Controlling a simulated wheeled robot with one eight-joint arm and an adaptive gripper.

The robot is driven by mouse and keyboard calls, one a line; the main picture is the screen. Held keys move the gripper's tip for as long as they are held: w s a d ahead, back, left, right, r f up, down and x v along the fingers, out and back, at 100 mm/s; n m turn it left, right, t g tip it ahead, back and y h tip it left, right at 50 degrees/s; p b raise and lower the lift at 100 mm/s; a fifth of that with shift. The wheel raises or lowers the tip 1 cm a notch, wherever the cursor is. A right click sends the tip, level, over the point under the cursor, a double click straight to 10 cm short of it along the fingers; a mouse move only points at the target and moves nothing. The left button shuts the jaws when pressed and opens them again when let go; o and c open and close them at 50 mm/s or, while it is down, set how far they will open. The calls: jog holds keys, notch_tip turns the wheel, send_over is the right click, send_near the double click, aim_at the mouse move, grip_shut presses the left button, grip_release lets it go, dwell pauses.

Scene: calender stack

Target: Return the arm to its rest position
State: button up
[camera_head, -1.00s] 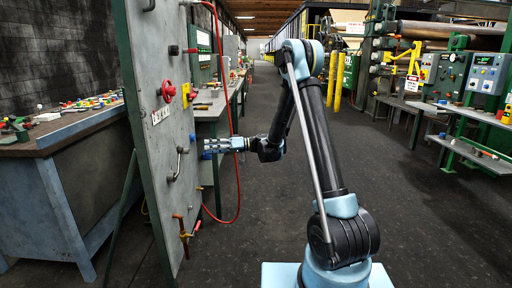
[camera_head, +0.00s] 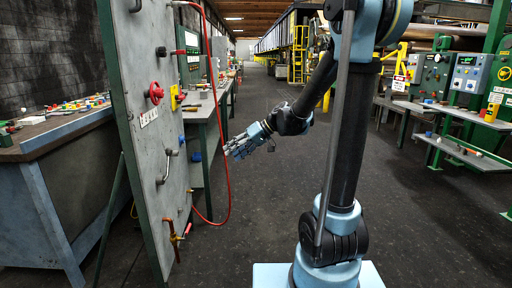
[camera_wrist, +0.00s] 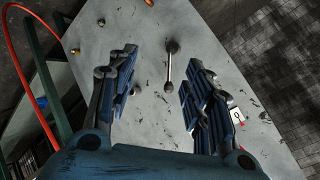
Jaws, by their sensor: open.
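My gripper (camera_head: 232,148) is open and empty in the head view. It hangs in the air right of the grey upright panel (camera_head: 150,90), near the red hose, with its fingers pointing left and slightly down. In the wrist view my gripper (camera_wrist: 160,95) has its two blue padded fingers wide apart. The panel (camera_wrist: 150,135) fills the middle of that view, with a metal lever handle (camera_wrist: 170,65) seen between the fingers and apart from them. My arm stands bent up high, its top joint at the upper edge of the head view.
The panel carries a red valve wheel (camera_head: 155,93), a lever handle (camera_head: 166,165) and a copper-coloured valve (camera_head: 176,238). A red hose (camera_head: 229,120) loops beside the panel. A workbench (camera_head: 75,190) stands at left, shelves (camera_head: 460,150) at right. The aisle floor (camera_head: 262,215) is clear.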

jog(key=s+d+f+m+t+h, duration=0.1)
jog(key=s+d+f+m+h, duration=0.2)
jog(key=s+d, duration=0.9)
jog(key=s+d+f+m+h, duration=0.4)
jog(key=s+d+f+h, duration=0.3)
jog(key=s+d, duration=0.5)
jog(key=d+f, duration=0.1)
jog(key=d, duration=0.2)
jog(key=shift+d+t, duration=0.2)
jog(key=shift+t, duration=0.2)
jog(key=shift+w+f, duration=0.2)
jog(key=shift+w, duration=0.2)
